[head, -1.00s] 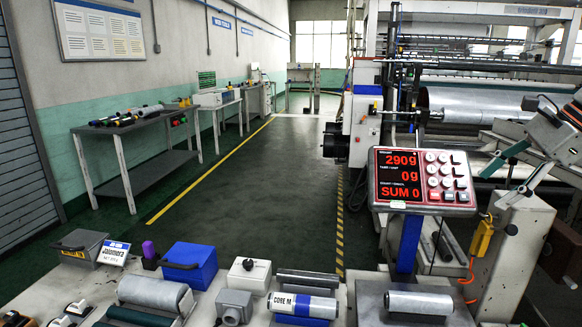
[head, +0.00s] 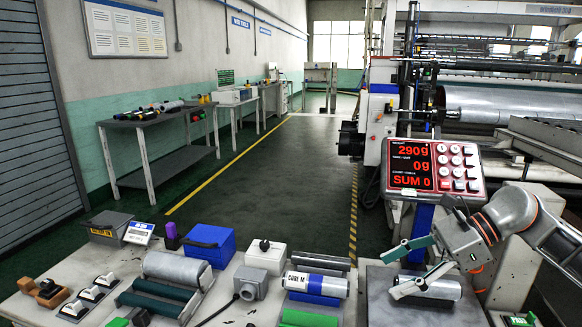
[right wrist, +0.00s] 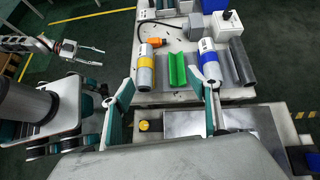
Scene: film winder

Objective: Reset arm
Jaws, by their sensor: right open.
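My right gripper (head: 388,275) is open, with grey and teal fingers apart. In the head view it is over the scale plate, and its fingers overlap the silver roll (head: 440,289) lying there. I cannot tell whether they touch it. The right wrist view shows the open fingers (right wrist: 166,90) with nothing between them, above the bench edge; the silver roll is hidden there. My left gripper (right wrist: 90,54) is outside the head view. In the right wrist view its two prongs are apart and empty, over the floor at upper left.
The scale display (head: 432,167) reads 290g, 0g and SUM 0. The bench holds a "CORE M" roll (head: 316,283), a green cradle (head: 305,318), a blue box (head: 210,245) and a large grey roll (head: 177,267). The floor aisle (head: 295,180) beyond is clear.

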